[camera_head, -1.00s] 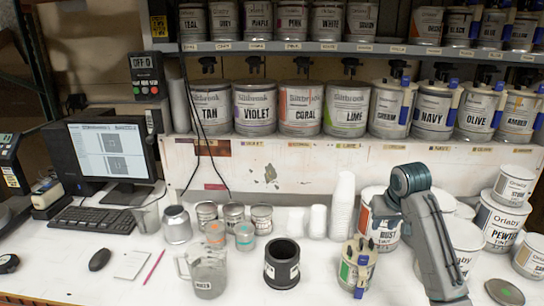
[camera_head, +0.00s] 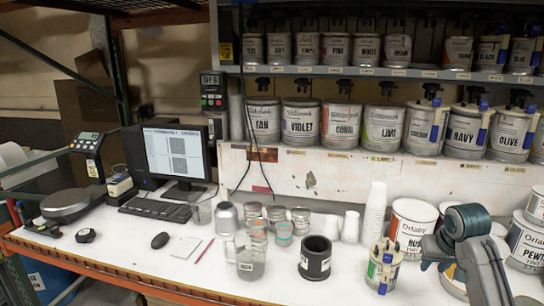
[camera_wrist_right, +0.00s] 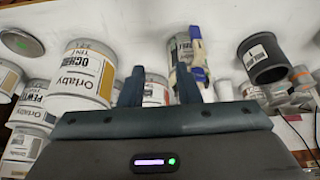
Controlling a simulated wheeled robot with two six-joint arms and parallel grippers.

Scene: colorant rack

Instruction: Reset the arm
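My right arm (camera_head: 470,235) comes in at the right of the head view, in front of the paint cans; its dark gripper end is hard to make out there. In the right wrist view my right gripper (camera_wrist_right: 159,75) has its two fingers apart with nothing held between them. Beyond the fingers are an ochre can (camera_wrist_right: 82,75), a small can with a blue-handled clip (camera_wrist_right: 188,52) and a black cup (camera_wrist_right: 262,58). My left gripper is in neither view.
The white bench holds a Rust can (camera_head: 411,228), a clipped can (camera_head: 384,268), a black cup (camera_head: 315,259), a clear jug (camera_head: 249,257) and stacked white cups (camera_head: 375,212). A monitor (camera_head: 175,153) and scale (camera_head: 72,200) stand left. Shelves of cans line the back.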

